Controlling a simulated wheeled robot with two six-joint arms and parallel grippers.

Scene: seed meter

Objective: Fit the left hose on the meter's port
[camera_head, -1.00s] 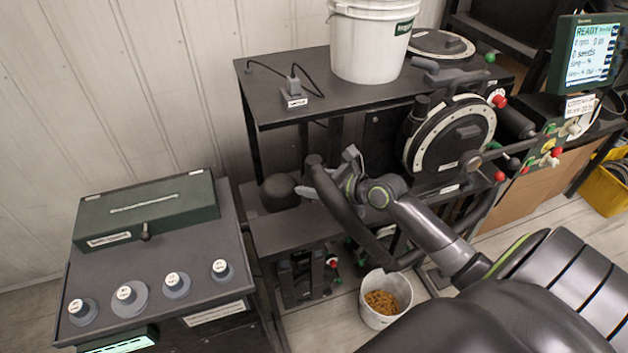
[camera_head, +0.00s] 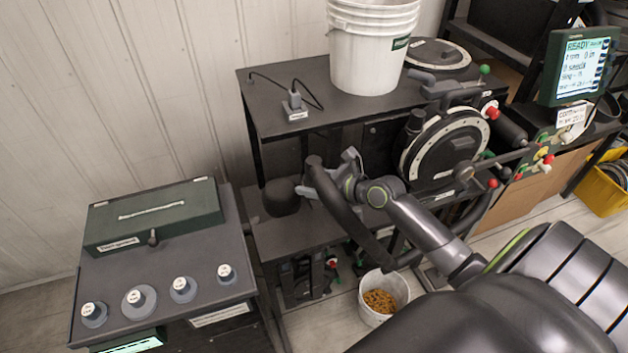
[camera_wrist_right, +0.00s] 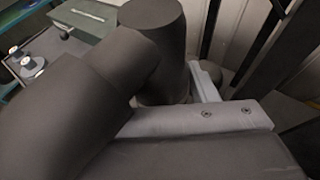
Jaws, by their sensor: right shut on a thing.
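The dark, thick hose (camera_head: 347,222) bends down and right in the head view, its blunt upper end near the stand's left part. My right gripper (camera_head: 328,176) is shut on the hose just below that end. In the right wrist view the hose (camera_wrist_right: 158,50) fills much of the picture, against a light grey finger (camera_wrist_right: 205,117). The meter (camera_head: 444,146), a round dark disc with a pale ring, stands right of the gripper, apart from the held hose end. I cannot make out its port clearly. My left gripper is not in view.
A white bucket (camera_head: 372,50) stands on the dark stand top (camera_head: 275,85). A small bucket of seed (camera_head: 366,314) sits on the floor. A grey bench (camera_head: 190,262) with a green box (camera_head: 154,222) is at left. A display (camera_head: 584,68) is at upper right.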

